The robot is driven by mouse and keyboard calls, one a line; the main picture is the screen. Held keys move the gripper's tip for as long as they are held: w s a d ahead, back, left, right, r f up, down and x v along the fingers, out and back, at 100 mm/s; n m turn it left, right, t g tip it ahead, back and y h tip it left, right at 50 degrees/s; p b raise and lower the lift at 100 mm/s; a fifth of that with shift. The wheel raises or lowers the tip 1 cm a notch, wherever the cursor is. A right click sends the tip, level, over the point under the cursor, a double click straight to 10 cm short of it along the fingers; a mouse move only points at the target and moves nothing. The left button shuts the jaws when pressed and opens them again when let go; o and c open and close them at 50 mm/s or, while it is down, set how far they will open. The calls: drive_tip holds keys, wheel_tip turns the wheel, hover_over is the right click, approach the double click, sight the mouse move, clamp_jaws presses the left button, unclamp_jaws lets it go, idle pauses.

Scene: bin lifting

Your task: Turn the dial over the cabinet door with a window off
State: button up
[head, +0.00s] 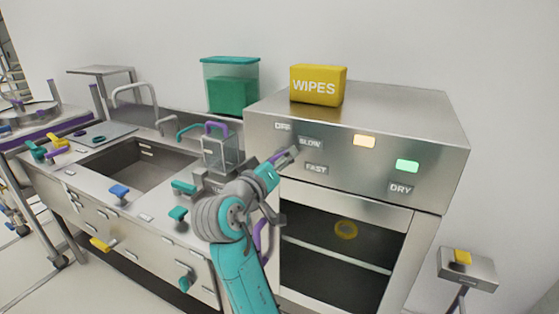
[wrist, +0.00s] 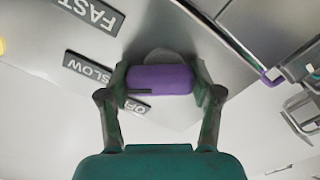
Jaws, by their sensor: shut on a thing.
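In the wrist view a purple dial (wrist: 160,79) sits between my gripper's (wrist: 162,84) two fingers, which are shut on its sides. A short dark line marks its left part; I cannot tell exactly which label it points at. The labels FAST (wrist: 90,13), SLOW (wrist: 88,68) and OFF (wrist: 135,105) appear upside down beside it. In the head view my gripper (head: 287,155) touches the left part of the steel cabinet's upper panel and hides the dial. The door with a dark window (head: 340,260) is below that panel.
A lit orange light (head: 364,141) and a green light (head: 407,166) above DRY are to the right. A yellow WIPES box (head: 318,86) stands on the cabinet. A sink counter (head: 130,160) with taps adjoins at left. A small stand (head: 467,270) is at right.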

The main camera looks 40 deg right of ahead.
drive_tip(key=n, duration=0.5)
drive_tip(key=shift+w+n, duration=0.1)
drive_tip(key=shift+n, duration=0.2)
drive_tip(key=n, duration=0.5)
drive_tip(key=shift+w+a, duration=0.1)
idle(0.3)
drive_tip(key=o, duration=1.2)
drive_tip(key=shift+c, duration=0.2)
drive_tip(key=v, duration=1.2)
drive_tip(key=shift+r, duration=0.1)
